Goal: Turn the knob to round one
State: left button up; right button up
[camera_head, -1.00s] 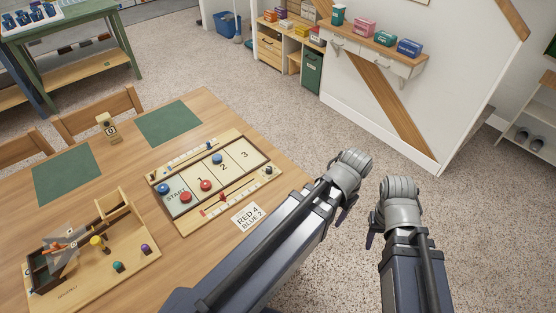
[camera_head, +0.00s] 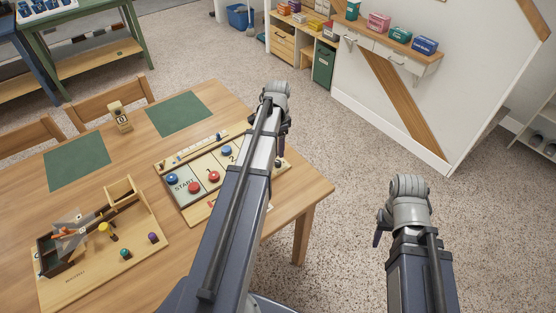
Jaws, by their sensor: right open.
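A small wooden counter block (camera_head: 119,116) stands upright at the far side of the wooden table, between the two green mats. Its light face shows a dark mark like a 0; a separate knob is too small to make out. My right gripper (camera_head: 379,234) hangs over the floor at right, open and apart from everything. Both are well to the right of the block.
The game board holds red and blue discs and is partly hidden by my left arm. A wooden tray (camera_head: 150,245) with a model plane and coloured pegs lies at the table's front left. Green mats (camera_head: 179,113) flank the block. Chairs (camera_head: 110,95) stand behind. Floor at right is clear.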

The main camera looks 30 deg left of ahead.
aim_at(278, 162)
pick_arm(q)
jog(key=shift+f+b, duration=3.75)
jog(key=shift+f, duration=0.1)
jog(key=shift+c, duration=0.4)
grip_shut()
